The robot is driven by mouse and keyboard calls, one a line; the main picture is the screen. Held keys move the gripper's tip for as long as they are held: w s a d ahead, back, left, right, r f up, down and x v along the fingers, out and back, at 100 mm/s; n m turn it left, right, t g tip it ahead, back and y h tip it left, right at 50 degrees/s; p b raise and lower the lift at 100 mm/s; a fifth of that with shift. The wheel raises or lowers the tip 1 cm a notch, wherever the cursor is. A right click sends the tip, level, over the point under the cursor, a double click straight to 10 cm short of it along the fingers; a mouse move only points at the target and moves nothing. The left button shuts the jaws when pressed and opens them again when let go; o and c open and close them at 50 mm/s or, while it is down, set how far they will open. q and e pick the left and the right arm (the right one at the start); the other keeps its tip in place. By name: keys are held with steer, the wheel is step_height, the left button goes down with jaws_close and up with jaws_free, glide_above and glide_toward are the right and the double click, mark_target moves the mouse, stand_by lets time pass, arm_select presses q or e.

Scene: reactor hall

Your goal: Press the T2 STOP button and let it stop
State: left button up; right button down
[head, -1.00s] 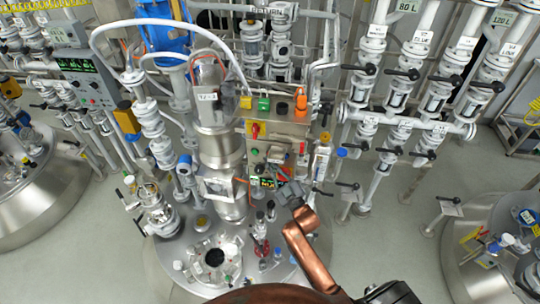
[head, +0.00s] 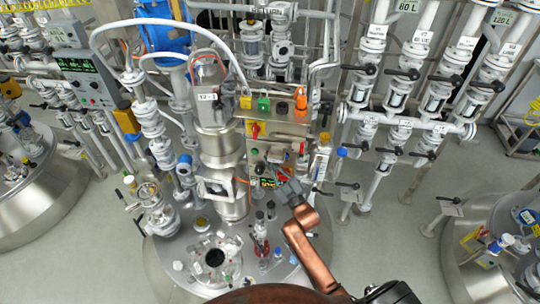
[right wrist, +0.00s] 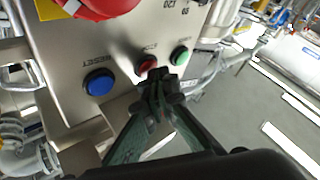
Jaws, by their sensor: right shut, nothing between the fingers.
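A steel control panel (head: 284,129) stands beside the central vessel column in the head view. In the right wrist view, the panel face (right wrist: 120,50) carries a small red button (right wrist: 146,66) between a blue RESET button (right wrist: 99,82) and a green button (right wrist: 180,55). The red button's label is too small to read surely. My right gripper (head: 281,176) is at the panel's lower part. In the right wrist view, its closed fingertips (right wrist: 158,80) are at the red button and cover its lower right edge; I cannot tell whether they touch it. My left gripper is not in view.
A large red knob (right wrist: 105,5) on a yellow plate sits above the buttons. A white bottle (head: 320,160) stands right of the panel. Valved pipes (head: 400,125) rise farther right. The steel vessel lid (head: 205,275) with fittings lies below; open floor (head: 385,235) is at right.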

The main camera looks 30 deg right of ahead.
steer(key=shift+s, duration=0.1)
stand_by(0.5)
steer(key=shift+s+a+p, duration=0.4)
steer(key=shift+s, duration=0.1)
steer(key=shift+s+a+p, duration=0.5)
steer(key=shift+s+a, duration=0.3)
steer(key=shift+s, duration=0.2)
steer(key=shift+s+a+p, duration=0.45)
steer(key=shift+s+a, duration=0.3)
steer(key=shift+s, duration=0.25)
